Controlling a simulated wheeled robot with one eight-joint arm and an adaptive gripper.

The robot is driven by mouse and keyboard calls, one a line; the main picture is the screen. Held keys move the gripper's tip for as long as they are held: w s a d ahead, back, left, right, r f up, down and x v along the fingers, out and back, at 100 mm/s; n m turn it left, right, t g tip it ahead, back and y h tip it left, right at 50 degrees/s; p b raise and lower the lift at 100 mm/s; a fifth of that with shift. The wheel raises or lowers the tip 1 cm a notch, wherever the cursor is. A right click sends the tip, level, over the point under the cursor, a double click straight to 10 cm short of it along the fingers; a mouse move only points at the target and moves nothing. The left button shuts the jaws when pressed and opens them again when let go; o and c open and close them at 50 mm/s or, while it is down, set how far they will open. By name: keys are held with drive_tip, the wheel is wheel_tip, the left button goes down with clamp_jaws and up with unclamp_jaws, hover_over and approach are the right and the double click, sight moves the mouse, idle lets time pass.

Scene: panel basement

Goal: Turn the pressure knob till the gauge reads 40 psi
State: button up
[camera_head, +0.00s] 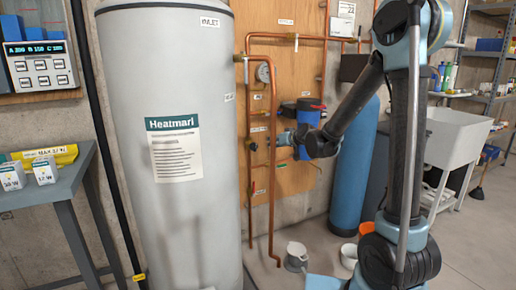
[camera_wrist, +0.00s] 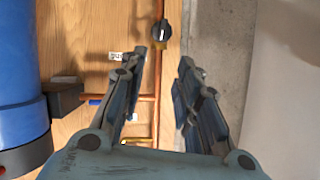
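The pressure gauge (camera_head: 263,73) is a small round dial on the copper piping beside the tank's upper right edge; its reading is too small to make out. A black knob (camera_wrist: 161,30) with a light pointer mark sits on a brass fitting in the wrist view, just beyond the fingertips. It looks like the dark knob (camera_head: 252,146) by the pipe in the head view. My gripper (camera_head: 278,141) is in front of the wooden board, to the right of that knob. In the wrist view my gripper (camera_wrist: 164,62) is open, its fingers apart with nothing between them.
A large grey water heater (camera_head: 170,228) stands close on the left. Copper pipes (camera_head: 272,200) run down the board. A blue filter housing (camera_head: 307,118) is beside my gripper, and a blue tank (camera_head: 352,180) stands behind my arm. Buckets (camera_head: 296,257) sit on the floor below.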

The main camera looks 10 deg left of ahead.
sight(256, 145)
drive_tip(key=x, duration=1.7)
drive_tip(key=shift+w+a, duration=0.25)
drive_tip(key=shift+a, duration=0.1)
clamp_jaws()
